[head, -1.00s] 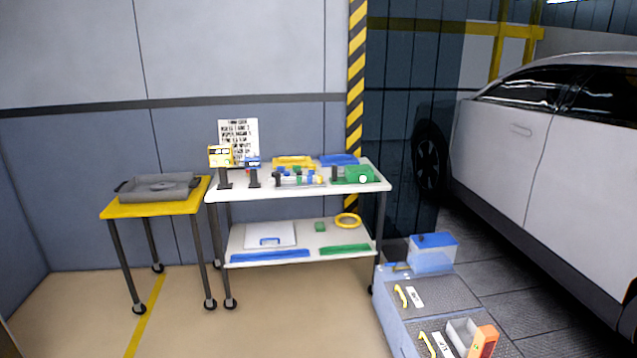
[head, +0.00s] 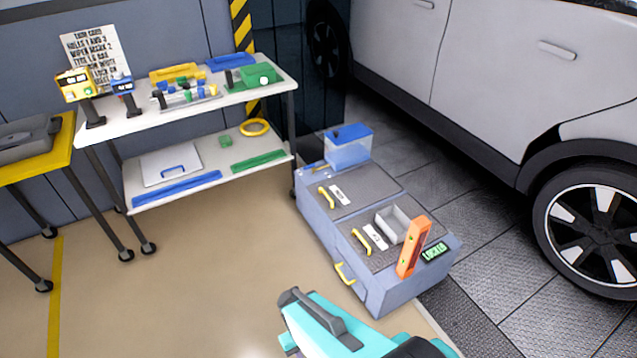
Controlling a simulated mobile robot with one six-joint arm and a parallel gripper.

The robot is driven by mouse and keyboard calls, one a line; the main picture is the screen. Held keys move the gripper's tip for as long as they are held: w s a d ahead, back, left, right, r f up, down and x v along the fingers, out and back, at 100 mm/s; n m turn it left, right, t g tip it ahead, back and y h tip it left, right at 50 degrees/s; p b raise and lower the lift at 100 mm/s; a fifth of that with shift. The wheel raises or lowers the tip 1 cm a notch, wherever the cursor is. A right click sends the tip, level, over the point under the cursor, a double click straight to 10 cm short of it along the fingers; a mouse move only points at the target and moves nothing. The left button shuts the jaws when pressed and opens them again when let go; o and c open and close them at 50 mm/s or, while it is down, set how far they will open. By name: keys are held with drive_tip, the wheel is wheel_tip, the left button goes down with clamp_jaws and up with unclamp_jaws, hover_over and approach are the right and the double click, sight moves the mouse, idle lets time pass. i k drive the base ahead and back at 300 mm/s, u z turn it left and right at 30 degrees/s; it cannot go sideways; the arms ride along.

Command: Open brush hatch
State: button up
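A low blue-grey cabinet (head: 335,235) stands on the floor right of centre. Its top carries two dark grey hatch panels, a far one (head: 352,186) and a near one (head: 385,253), each with a yellow handle and a white label. Both panels look flat and closed. The labels are too small to read, so I cannot tell which is the brush hatch. Another yellow handle (head: 345,274) is on the cabinet's side. My teal and dark grey gripper (head: 290,298) shows at the bottom, in front of the cabinet and apart from it. Its fingers cannot be made out clearly.
On the cabinet are a clear blue-lidded tank (head: 348,147), a grey open box (head: 392,222), an orange upright piece (head: 413,247) and a green-lit "LOCKED" display (head: 434,251). A white shelf cart (head: 190,115), yellow table (head: 40,167) and white car (head: 480,75) surround it. Floor before the cart is clear.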

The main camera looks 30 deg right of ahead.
sight(340, 196)
drive_tip(key=u, duration=0.1)
drive_tip(key=i, duration=1.2)
